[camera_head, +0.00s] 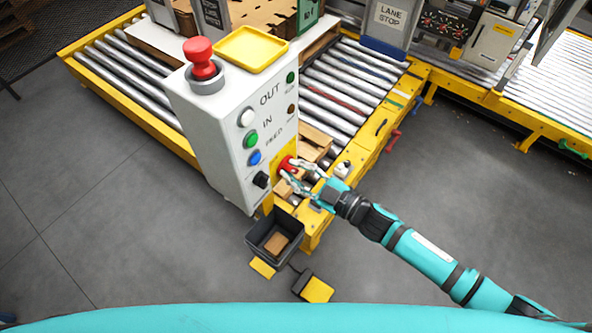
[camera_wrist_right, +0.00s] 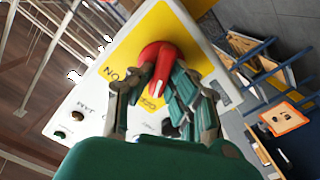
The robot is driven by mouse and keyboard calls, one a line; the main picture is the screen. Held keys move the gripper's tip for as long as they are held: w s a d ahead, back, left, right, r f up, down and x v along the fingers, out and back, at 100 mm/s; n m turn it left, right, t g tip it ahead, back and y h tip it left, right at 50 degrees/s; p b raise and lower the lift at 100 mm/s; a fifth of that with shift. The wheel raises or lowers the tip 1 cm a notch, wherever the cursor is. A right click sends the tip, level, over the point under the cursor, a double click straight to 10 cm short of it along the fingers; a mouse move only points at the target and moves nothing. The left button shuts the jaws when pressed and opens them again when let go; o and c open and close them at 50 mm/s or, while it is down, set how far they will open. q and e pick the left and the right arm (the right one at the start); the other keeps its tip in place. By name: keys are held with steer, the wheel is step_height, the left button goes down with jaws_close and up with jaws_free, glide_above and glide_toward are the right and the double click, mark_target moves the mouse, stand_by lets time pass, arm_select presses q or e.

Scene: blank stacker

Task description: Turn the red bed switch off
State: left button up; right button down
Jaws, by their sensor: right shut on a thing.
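The red bed switch (camera_head: 287,165) is a red rotary knob on a yellow plate on the side of the white control box (camera_head: 212,125). In the right wrist view the red knob (camera_wrist_right: 160,62) shows a white mark on its handle and stands on the yellow plate (camera_wrist_right: 185,25). My right gripper (camera_head: 290,174) reaches in from the right, and its fingers (camera_wrist_right: 148,90) are shut around the knob's handle. Part of the knob is hidden behind the fingers. My left gripper is in neither view.
The box carries a red mushroom button (camera_head: 202,62), several coloured buttons and a black knob (camera_head: 261,180). A yellow tray (camera_head: 251,50) sits on its top. A dark bin (camera_head: 263,250) and a yellow pedal (camera_head: 316,290) are below. Roller conveyors (camera_head: 345,85) lie behind. Grey floor is clear at left.

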steer(key=shift+f+n, duration=0.1)
steer(key=shift+n, duration=1.2)
steer(key=c, duration=1.3)
jaws_free()
steer(key=shift+s, duration=0.1)
steer(key=v, duration=1.2)
